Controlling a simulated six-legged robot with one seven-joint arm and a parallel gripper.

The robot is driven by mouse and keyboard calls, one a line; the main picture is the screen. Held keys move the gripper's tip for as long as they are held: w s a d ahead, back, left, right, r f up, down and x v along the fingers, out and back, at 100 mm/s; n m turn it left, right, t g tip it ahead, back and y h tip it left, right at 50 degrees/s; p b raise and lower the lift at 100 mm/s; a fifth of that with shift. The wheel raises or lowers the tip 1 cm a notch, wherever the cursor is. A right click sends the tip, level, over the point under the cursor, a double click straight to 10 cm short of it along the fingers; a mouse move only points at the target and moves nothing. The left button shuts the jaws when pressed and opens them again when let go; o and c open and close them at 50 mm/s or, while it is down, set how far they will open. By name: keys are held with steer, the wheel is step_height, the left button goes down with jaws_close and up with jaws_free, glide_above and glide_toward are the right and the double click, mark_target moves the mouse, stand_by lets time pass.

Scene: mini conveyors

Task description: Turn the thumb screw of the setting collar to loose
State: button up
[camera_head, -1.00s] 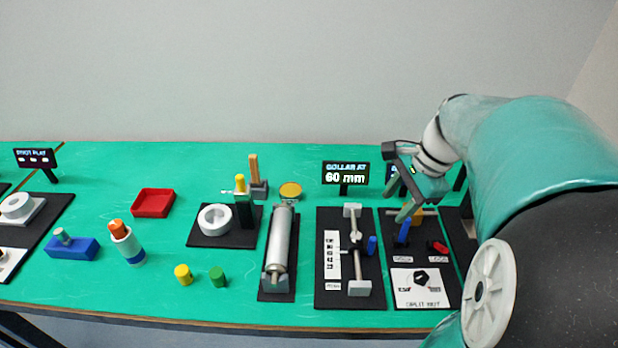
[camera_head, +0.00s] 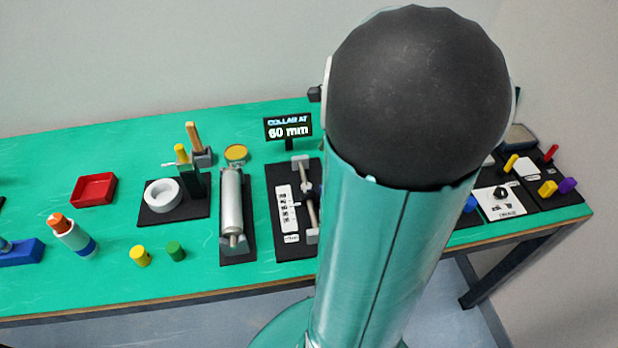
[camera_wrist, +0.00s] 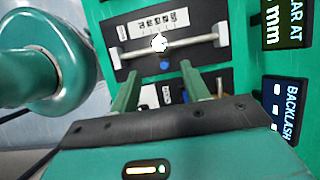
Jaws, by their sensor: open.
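The setting collar (camera_wrist: 159,43) is a small pale ring on a steel rod between two end blocks, seen in the wrist view beside a white printed scale. A blue knob (camera_wrist: 165,65), apparently its thumb screw, sits just next to it. The display (camera_head: 289,128) reads "COLLAR AT 60 mm". My gripper (camera_wrist: 160,69) is open and empty, its two green fingers spread either side of the blue knob in the picture. Contact cannot be told.
The roller stand (camera_head: 230,205) lies left of the collar board (camera_head: 284,172). The backlash display (camera_wrist: 284,110) and neighbouring board are close to my gripper. Farther left are a white ring (camera_head: 162,195), a red tray (camera_head: 94,189) and yellow and green cylinders. Open green tabletop lies between them.

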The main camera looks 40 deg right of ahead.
mark_target(308, 185)
steer(key=x, duration=1)
steer(key=shift+c, duration=0.5)
steer(key=c, duration=0.9)
steer(key=shift+w, duration=0.1)
